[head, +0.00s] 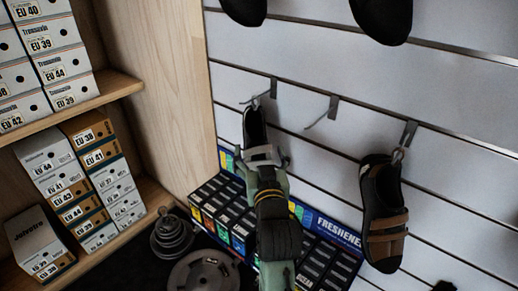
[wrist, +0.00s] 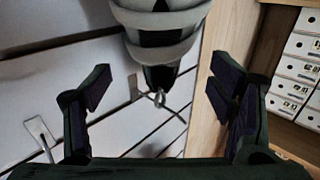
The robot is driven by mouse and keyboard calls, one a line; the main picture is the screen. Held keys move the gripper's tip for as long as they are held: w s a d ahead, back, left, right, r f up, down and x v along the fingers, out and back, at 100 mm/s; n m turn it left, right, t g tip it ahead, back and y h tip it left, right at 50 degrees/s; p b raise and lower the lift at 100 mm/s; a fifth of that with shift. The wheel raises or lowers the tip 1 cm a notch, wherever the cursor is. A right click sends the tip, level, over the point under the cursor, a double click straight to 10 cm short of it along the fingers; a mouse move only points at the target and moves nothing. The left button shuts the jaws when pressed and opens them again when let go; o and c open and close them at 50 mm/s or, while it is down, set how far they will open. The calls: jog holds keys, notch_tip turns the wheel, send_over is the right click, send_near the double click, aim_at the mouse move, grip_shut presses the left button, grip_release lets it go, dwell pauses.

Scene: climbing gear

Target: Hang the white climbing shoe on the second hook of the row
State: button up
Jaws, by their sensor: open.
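The white climbing shoe, with pale straps over black, hangs from the first hook (head: 262,97), at the left of the row. Its black upper part (head: 254,128) shows above my gripper (head: 264,164), which hides much of the rest. In the wrist view, the shoe's pale straps (wrist: 158,42) are at the top centre. My gripper (wrist: 160,88) is open there, its two dark fingers apart on either side of the shoe, with no clear contact. The second hook (head: 324,113) is bare. It appears at the left of the wrist view (wrist: 40,132).
A black and brown shoe (head: 383,213) hangs on the third hook (head: 407,136). Two dark shoes hang at the top edge. A display of freshener boxes (head: 325,235) stands below the hooks. A wooden shelf (head: 120,84) with shoe boxes is at the left.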

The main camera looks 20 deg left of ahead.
aim_at(245, 133)
jog(key=p+x, duration=0.2)
jog(key=x, duration=0.8)
jog(key=shift+w+a, duration=0.1)
jog(key=shift+w, duration=0.1)
jog(key=shift+c, duration=0.2)
jog(key=shift+r, duration=0.15)
jog(key=c, duration=1.4)
jog(key=shift+r+p, duration=0.1)
jog(key=shift+p, duration=0.2)
jog(key=shift+s+a+r+p, duration=0.1)
jog(key=shift+s+r+p, duration=0.1)
jog(key=shift+r+p, duration=0.3)
jog(key=shift+s, duration=0.1)
jog(key=shift+s+a+r+p, duration=0.1)
jog(key=shift+s+a+p, duration=0.15)
jog(key=shift+s, duration=0.55)
jog(key=shift+s+a+r+p, duration=0.1)
jog(key=shift+s+a, duration=0.25)
jog(key=shift+s, duration=0.45)
jog(key=shift+s, duration=0.15)
